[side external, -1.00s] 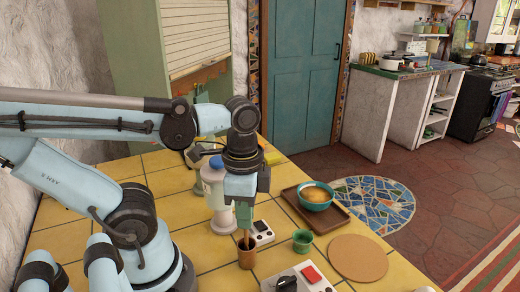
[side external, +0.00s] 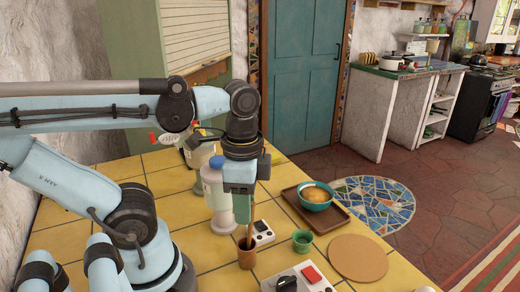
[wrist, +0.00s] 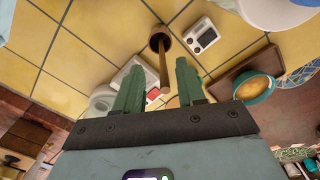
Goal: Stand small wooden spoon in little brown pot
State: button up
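The little brown pot (side external: 247,259) stands upright on the yellow tiled counter. It also shows at the top of the wrist view (wrist: 159,35). The small wooden spoon (side external: 250,236) stands in it, leaning a little, with its handle sticking up out of the mouth. In the wrist view the spoon's handle (wrist: 163,75) runs from the pot to between my fingers. My gripper (side external: 243,222) is above the pot. In the wrist view its green fingers (wrist: 160,64) are wide apart, with gaps on both sides of the handle. The spoon's lower end is hidden inside the pot.
A white device (side external: 263,233) and a green cup (side external: 302,241) stand right of the pot. A box with a red button (side external: 311,274) is in front. A brown tray (side external: 331,217) holds a teal bowl (side external: 315,196). A round cork mat (side external: 358,258) lies at right. A blue-topped canister (side external: 214,196) is close behind my gripper.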

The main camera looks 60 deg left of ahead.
notch_tip(320, 180, up, 10)
jog(key=shift+f, duration=0.2)
dwell(0.8)
jog(key=w+a+f+n+t, duration=0.1)
jog(key=w+f+n+t, duration=0.5)
jog(key=w+f, duration=0.4)
jog(key=shift+f+n+t, duration=0.15)
jog(key=shift+n+t, duration=0.25)
jog(key=shift+t, duration=0.1)
jog(key=shift+a, duration=0.1)
